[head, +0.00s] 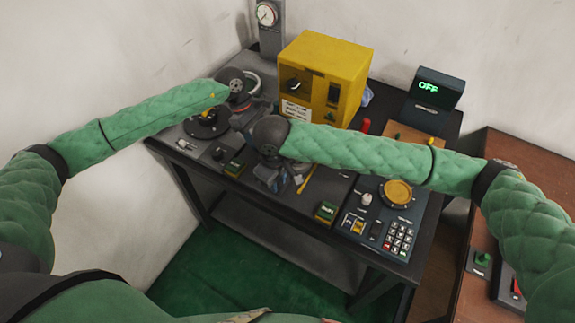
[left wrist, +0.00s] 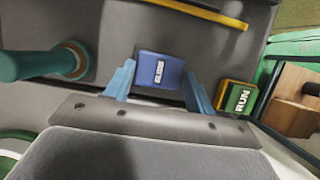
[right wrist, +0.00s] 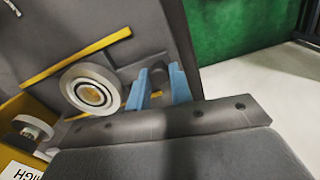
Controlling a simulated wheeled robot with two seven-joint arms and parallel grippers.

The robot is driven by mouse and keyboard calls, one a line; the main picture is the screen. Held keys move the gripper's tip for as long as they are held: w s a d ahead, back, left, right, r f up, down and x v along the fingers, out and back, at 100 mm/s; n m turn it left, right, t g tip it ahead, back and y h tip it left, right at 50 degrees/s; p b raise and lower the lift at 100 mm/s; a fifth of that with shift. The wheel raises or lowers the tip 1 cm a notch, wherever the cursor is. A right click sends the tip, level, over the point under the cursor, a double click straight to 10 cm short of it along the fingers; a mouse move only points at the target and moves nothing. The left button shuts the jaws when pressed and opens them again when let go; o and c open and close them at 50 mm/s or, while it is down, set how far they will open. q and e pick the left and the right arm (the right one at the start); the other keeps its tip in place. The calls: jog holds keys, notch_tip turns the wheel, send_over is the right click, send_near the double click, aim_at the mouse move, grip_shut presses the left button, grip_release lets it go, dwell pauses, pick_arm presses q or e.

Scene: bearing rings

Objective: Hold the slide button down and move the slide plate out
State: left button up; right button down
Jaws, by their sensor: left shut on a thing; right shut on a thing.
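The blue slide button (left wrist: 158,70), marked SLIDE, lies between the two blue fingers of my left gripper (left wrist: 160,84) in the left wrist view. The jaws are shut on it. In the head view the button is hidden by my arms. My right gripper (right wrist: 160,82) is shut on a small grey tab, apparently the handle of the slide plate (right wrist: 110,35); the tab shows only partly between the fingers. In the head view my right gripper (head: 277,182) is low over the bench's front, and the plate is mostly covered.
A green RUN button (left wrist: 238,98) sits right of the slide button. A pale bearing ring (right wrist: 90,88) is just left of my right fingers, below a yellow strip (right wrist: 75,58). A yellow machine (head: 325,75), an OFF display (head: 430,88) and a keypad (head: 398,238) stand on the bench.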

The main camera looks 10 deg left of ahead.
pick_arm(q)
jog(key=shift+f, duration=0.1)
pick_arm(e)
jog(key=shift+s+a, duration=0.3)
jog(key=shift+s, duration=0.55)
jog(key=shift+s+a, duration=0.3)
jog(key=shift+s, duration=0.5)
jog(key=shift+s+a, duration=0.3)
jog(key=shift+s, duration=0.55)
jog(key=c, duration=1.3)
grip_release()
jog(key=shift+o, duration=0.2)
jog(key=shift+r, duration=0.1)
notch_tip(320, 180, up, 12)
jog(key=shift+s, duration=0.15)
jog(key=shift+a, duration=0.1)
pick_arm(q)
jog(key=o, duration=1)
